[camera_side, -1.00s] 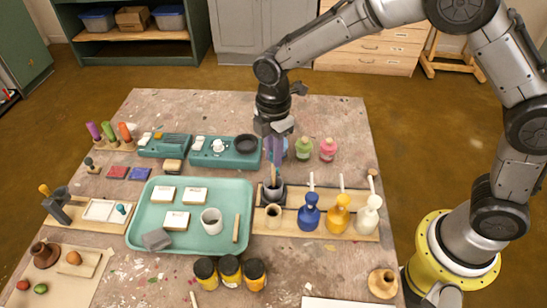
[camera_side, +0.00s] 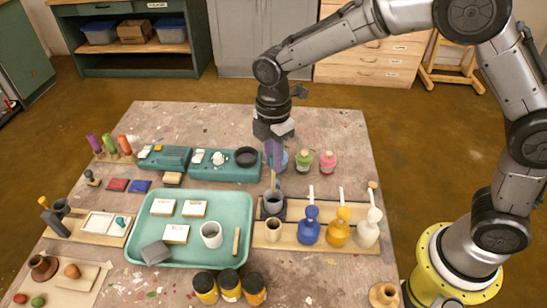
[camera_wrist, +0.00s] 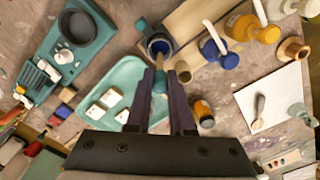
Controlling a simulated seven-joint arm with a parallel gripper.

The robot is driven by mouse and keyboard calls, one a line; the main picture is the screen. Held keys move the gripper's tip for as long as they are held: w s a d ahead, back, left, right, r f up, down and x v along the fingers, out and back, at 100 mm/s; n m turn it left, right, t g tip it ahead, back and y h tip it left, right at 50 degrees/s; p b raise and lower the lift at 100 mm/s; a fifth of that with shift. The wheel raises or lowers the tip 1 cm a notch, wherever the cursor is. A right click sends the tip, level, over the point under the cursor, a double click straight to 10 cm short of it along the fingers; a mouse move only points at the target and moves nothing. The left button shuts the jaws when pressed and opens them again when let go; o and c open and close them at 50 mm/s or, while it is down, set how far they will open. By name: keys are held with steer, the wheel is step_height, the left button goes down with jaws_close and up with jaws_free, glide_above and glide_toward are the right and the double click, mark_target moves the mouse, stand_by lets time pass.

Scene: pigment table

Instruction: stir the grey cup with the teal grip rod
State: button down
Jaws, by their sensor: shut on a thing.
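My gripper (camera_side: 274,152) is shut on the teal grip rod (camera_wrist: 160,82), which hangs down between the fingers. In the wrist view the teal grip shows between the fingertips (camera_wrist: 160,98). In the side view the rod points down at the mouth of the grey cup (camera_side: 274,205). The cup stands upright on a dark square at the left of a wooden board. The cup also shows beyond the fingertips in the wrist view (camera_wrist: 159,45), with a dark inside. The rod's lower end overlaps the cup's mouth; I cannot tell how deep it reaches.
A small tan cup (camera_side: 273,230) stands just in front of the grey cup. Blue (camera_side: 310,228), amber (camera_side: 339,232) and white (camera_side: 368,230) bottles stand to the right. A teal tray (camera_side: 140,228) with a white cup (camera_side: 211,234) lies left. Dark jars (camera_side: 229,284) stand in front.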

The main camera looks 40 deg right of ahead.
steer(key=shift+r, duration=2.5)
